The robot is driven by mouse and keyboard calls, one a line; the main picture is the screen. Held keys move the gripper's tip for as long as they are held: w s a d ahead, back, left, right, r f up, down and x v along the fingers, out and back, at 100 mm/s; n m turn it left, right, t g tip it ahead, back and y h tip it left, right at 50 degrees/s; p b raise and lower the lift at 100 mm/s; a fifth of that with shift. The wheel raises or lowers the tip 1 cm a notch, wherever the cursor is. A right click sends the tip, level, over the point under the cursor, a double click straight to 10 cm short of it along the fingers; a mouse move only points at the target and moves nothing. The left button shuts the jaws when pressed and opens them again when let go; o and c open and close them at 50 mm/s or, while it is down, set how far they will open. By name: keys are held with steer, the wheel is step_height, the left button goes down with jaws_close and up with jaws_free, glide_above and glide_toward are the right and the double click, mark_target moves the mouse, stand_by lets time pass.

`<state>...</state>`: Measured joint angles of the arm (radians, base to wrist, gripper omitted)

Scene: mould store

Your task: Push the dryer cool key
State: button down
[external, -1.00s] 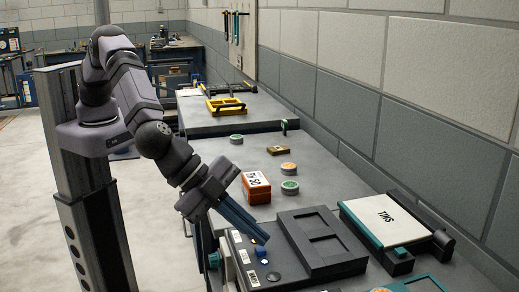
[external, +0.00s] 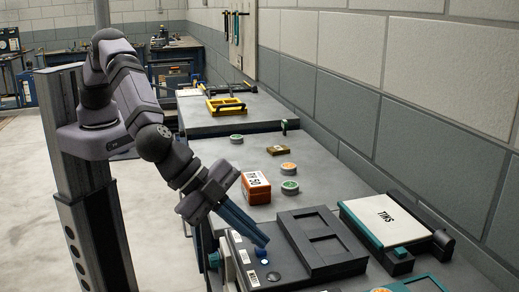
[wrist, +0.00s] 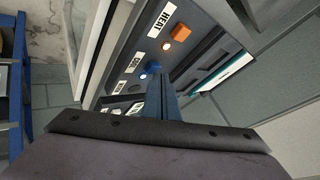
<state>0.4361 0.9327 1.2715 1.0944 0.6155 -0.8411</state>
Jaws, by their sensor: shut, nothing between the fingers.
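The dryer panel (external: 238,268) is a dark control strip at the front of the bench, with white labels along it. A blue key (external: 261,252) sits on it, right below the fingertips of my gripper (external: 262,240). The fingers are shut and empty, pointing down at the key. In the wrist view, my gripper (wrist: 161,82) reaches the panel beside a small middle label (wrist: 133,66), too small to read surely. A bright white spot (wrist: 142,75) glows there. The fingers largely hide the blue key, so contact is hard to judge. An orange key (wrist: 181,33) stands beside the HEAT label (wrist: 160,30).
A black tray-like frame (external: 322,245) lies right of the panel, with a teal and white unit marked TIMS (external: 385,218) beyond it. An orange box (external: 256,188) and several round tins (external: 289,187) stand behind. The wall bounds the right side.

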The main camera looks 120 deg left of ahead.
steer(key=shift+f, duration=0.2)
stand_by(0.4)
steer(key=shift+r, duration=0.95)
step_height(320, 180, up, 6)
steer(key=p, duration=0.2)
stand_by(0.5)
steer(key=shift+a, duration=0.1)
